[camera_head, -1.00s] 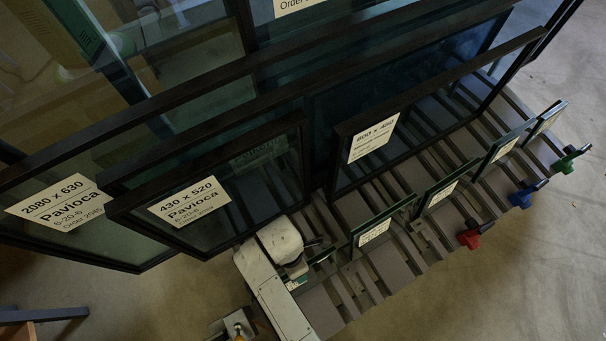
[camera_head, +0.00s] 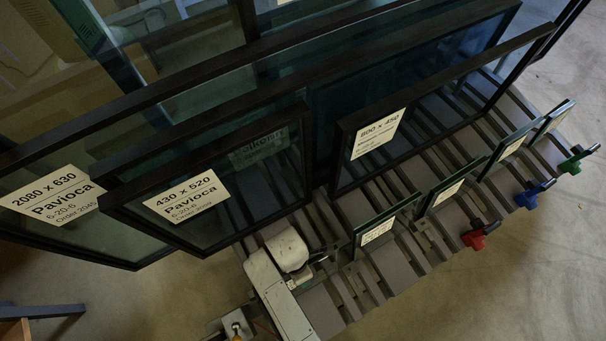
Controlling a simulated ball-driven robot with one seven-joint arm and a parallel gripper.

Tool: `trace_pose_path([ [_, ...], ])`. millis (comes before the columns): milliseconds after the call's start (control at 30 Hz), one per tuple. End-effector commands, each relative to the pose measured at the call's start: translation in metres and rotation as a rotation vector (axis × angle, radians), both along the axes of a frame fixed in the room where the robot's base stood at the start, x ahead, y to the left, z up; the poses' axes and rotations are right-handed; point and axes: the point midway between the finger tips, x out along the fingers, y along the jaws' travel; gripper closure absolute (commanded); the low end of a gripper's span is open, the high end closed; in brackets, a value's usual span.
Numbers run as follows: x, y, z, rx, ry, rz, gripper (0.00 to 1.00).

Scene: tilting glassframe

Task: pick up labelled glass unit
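Several labelled glass units lean on a slatted rack. A unit labelled 430 x 520 Pavioca (camera_head: 245,180) stands at the front left. A larger 2080 x 630 Pavioca unit (camera_head: 62,207) stands behind it. An 800 x 450 unit (camera_head: 425,120) stands to the right. Small labelled glass units stand along the front: one right of my gripper (camera_head: 381,232), others further right (camera_head: 447,190), (camera_head: 510,148) and (camera_head: 553,118). My gripper (camera_head: 322,262) is low at the rack's front, just left of the nearest small unit. My white arm partly hides it, and its finger opening is unclear.
The slatted rack (camera_head: 402,262) has red (camera_head: 480,236), blue (camera_head: 533,194) and green (camera_head: 577,160) clamp-like pieces along its right front edge. A dark blue-edged table (camera_head: 40,312) is at the lower left. Floor at the lower right is clear.

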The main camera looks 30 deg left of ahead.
Motion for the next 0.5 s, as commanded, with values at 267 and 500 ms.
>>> trace_pose_path([
  [267, -0.0001, 0.0000, 0.0001, 0.000, 0.000, 0.000, 0.81],
  [500, -0.0001, 0.0000, 0.0001, 0.000, 0.000, 0.000, 1.00],
])
